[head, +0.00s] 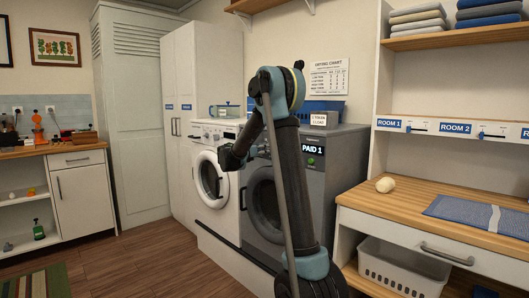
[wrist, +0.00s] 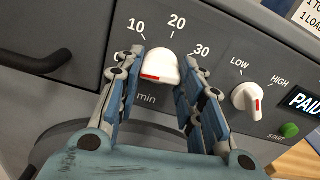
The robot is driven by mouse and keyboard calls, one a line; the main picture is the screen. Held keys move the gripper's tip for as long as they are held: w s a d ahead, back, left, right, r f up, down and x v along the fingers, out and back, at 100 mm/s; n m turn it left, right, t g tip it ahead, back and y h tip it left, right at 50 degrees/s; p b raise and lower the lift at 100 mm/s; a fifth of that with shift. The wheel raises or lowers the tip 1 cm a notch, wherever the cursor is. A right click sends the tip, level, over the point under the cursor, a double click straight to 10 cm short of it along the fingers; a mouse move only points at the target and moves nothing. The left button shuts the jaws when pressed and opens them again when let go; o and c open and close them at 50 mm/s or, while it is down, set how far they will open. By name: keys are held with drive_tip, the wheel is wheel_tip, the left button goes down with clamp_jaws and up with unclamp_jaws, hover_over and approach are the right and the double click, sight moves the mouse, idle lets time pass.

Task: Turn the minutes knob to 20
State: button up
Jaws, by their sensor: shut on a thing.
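The minutes knob (wrist: 160,64) is white, on the grey dryer panel, with 10, 20 and 30 printed around it and "min" below. Its red mark shows low on its left side, away from the 20; the exact setting is hard to read. My gripper (wrist: 164,60) has its fingers on both sides of the knob and is shut on it. In the head view my gripper (head: 230,158) is in front of the grey dryer (head: 262,208), and the minutes knob is hidden behind my arm.
A second white knob (wrist: 247,100), marked LOW and HIGH, is to the right, with a green start button (wrist: 289,130) and the PAID display (wrist: 304,102) beyond. A white washer (head: 212,180) stands left of the dryer. A wooden counter (head: 400,202) is at the right.

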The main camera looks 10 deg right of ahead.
drive_tip(key=m, duration=1.4)
drive_tip(key=shift+m, duration=2.6)
drive_tip(key=o, duration=1.1)
drive_tip(key=shift+f, duration=0.1)
drive_tip(key=shift+c, duration=0.2)
